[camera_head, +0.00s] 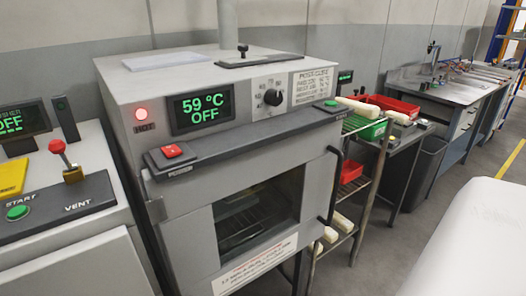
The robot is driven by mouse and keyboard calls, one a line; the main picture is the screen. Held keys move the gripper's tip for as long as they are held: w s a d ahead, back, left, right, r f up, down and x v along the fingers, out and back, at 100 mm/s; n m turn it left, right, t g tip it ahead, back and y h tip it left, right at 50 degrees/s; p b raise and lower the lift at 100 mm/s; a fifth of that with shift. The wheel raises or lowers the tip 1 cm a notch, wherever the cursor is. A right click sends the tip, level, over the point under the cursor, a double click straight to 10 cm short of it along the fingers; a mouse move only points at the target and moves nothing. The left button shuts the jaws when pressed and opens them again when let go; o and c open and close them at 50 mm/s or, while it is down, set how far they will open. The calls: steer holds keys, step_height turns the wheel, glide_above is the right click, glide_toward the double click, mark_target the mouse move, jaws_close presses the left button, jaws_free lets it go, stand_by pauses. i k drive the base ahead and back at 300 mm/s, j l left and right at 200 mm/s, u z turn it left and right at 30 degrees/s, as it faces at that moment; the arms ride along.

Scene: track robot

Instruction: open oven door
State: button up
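The grey oven (150,90) stands in the middle of the view. Its front door (185,222) looks shut, with a dark window (258,212) through which a rack shows. A black upright handle (335,185) runs down the door's right edge. The display (202,109) reads 59 °C and OFF, and a red lamp (141,114) marked HOT is lit. A black ledge (245,136) crosses above the door, with a red button (172,151) at its left and a green button (331,104) at its right.
A rack (347,244) with red and green bins and pale rolls stands close to the oven's right side. A machine (75,240) with a red-knobbed lever stands at the left. A grey bin (428,165) and workbench (460,92) stand farther back. Floor shows at the right.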

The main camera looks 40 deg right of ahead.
mark_target(180, 208)
steer(key=z, duration=1.15)
steer(key=i+l+z, duration=0.1)
steer(key=z, duration=0.35)
steer(key=i+l+z, duration=0.15)
steer(key=z, duration=0.3)
steer(key=i+l+z, duration=0.15)
steer(key=z, duration=0.3)
